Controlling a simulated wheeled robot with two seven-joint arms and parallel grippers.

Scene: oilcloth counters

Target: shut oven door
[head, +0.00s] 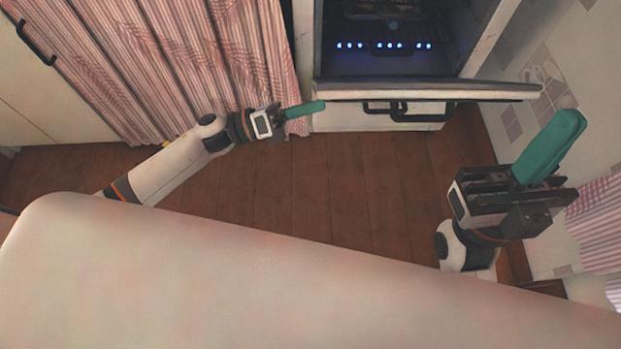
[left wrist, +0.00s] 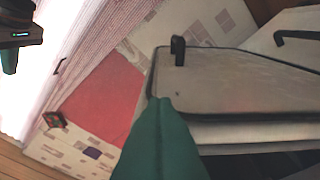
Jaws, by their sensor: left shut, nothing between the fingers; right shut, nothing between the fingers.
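The oven (head: 400,58) stands at the top of the head view, its dark interior showing with a row of blue lights. Its door (head: 480,92) is open, its pale edge running across the front, with a dark handle (head: 408,112) below. A pale panel, seemingly the door (left wrist: 235,85), fills the right of the left wrist view. My left gripper (head: 318,106) is shut, its green tips by the door's left end; I cannot tell if they touch. In the wrist view its fingers (left wrist: 160,105) overlap the panel's corner. My right gripper (head: 572,125) is shut and empty, right of the door.
Pink curtains (head: 150,60) hang left of the oven. A tiled wall (head: 545,70) is close on the right. Wooden floor (head: 365,190) lies open between my arms. A pale cabinet with a dark handle (head: 35,42) is at the far left.

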